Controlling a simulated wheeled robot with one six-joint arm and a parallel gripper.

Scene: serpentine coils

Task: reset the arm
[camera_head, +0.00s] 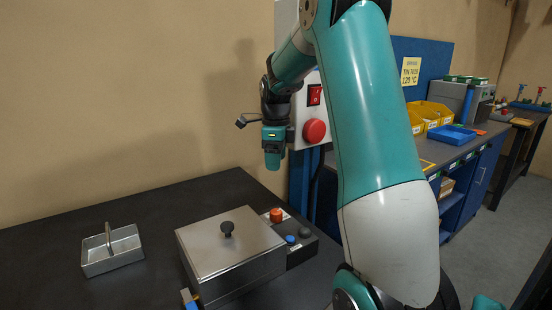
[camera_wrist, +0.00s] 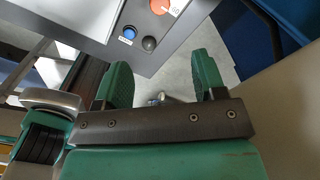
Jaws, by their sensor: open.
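My gripper (camera_head: 273,160) hangs pointing down in the head view, at the end of my teal and white arm. It is above the back of the dark table, beside the panel with the red button, and nothing is in it. In the wrist view my gripper (camera_wrist: 163,80) shows two green fingers standing apart with an empty gap between them. My arm crosses the middle of the head view and hides part of what is behind it.
A grey handled tray (camera_head: 112,252) sits at left. A red button (camera_head: 314,131) is on the upright panel. Yellow bins (camera_head: 430,112) stand on the right bench.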

